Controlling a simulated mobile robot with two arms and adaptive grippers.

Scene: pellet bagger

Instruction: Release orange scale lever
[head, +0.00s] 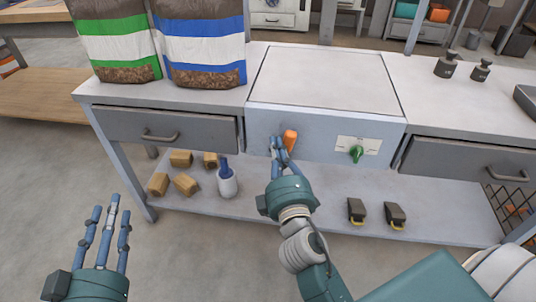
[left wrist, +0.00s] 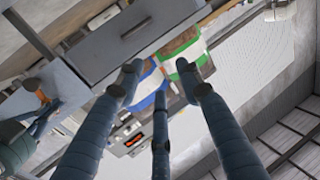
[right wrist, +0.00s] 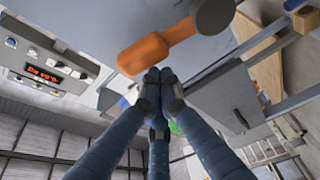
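The orange scale lever (head: 290,138) is on the light front panel of the scale unit (head: 325,85). In the right wrist view the lever (right wrist: 157,50) runs from a round grey pivot down to the left. My right gripper (head: 277,146) is at the panel, just left of the lever. In the right wrist view its fingertips (right wrist: 160,80) are drawn together beside the lever's free end, with nothing seen between them; I cannot tell whether they touch it. My left gripper (head: 107,212) is open and empty, low in front of the bench; its spread fingers also show in the left wrist view (left wrist: 160,85).
A green knob (head: 356,153) is right of the lever. Two pellet bags (head: 203,45) stand on the bench at left. Drawers (head: 165,131) flank the panel. The lower shelf (head: 290,208) holds wooden blocks (head: 185,184), a white cup (head: 227,183) and two dark items (head: 395,215).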

